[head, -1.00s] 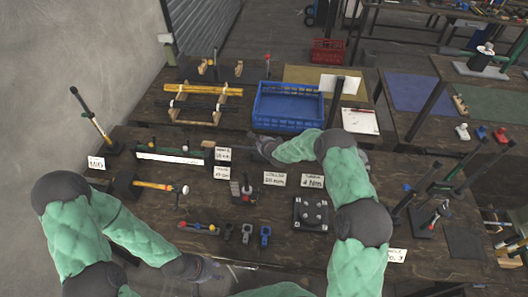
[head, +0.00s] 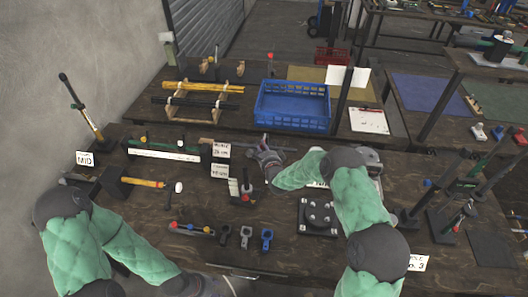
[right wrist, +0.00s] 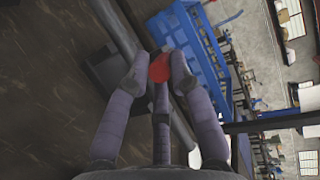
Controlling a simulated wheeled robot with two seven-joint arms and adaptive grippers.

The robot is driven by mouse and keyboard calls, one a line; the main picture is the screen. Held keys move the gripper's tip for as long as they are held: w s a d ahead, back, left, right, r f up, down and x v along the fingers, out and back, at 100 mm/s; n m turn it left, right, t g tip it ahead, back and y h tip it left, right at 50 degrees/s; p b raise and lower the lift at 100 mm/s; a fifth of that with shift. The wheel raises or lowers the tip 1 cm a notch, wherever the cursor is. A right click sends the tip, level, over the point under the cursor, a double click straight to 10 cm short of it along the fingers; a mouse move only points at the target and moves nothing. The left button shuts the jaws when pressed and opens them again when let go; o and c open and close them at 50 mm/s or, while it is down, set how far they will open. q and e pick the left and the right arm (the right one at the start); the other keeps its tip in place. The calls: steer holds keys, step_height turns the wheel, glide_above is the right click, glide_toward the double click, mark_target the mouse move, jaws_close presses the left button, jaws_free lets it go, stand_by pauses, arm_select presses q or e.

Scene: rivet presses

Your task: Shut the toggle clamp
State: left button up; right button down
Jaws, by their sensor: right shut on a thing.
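My right gripper (right wrist: 160,75) is shut on a small red grip (right wrist: 159,67), which seems to be the toggle clamp's handle end. The fingertips close on it from both sides. A grey bar (right wrist: 122,32) runs diagonally behind the fingers, beside a dark block (right wrist: 108,68); the rest of the clamp is hidden or too dark to make out. In the head view my right gripper (head: 264,150) is at the bar behind the white labels, its hold too small to see. My left gripper (head: 215,286) is low at the near edge, its fingers unclear.
A blue crate (head: 291,124) stands behind the right gripper. White labels (head: 221,150) stand left of it. A small black fixture with a red part (head: 246,187) stands nearer, and a black plate with round knobs (head: 318,217) lies to the right. Bare tabletop shows at front.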

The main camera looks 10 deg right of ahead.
steer(key=shift+s+a+f+n+t+b, duration=0.15)
steer(key=shift+a+f+n+t+b, duration=0.2)
steer(key=shift+f+b, duration=0.4)
steer(key=shift+r, duration=0.15)
steer(key=c, duration=1.2)
jaws_free()
steer(key=shift+o, duration=0.2)
steer(key=shift+a, duration=0.1)
steer(key=shift+r, duration=0.1)
steer(key=shift+d, duration=0.2)
step_height(320, 180, up, 10)
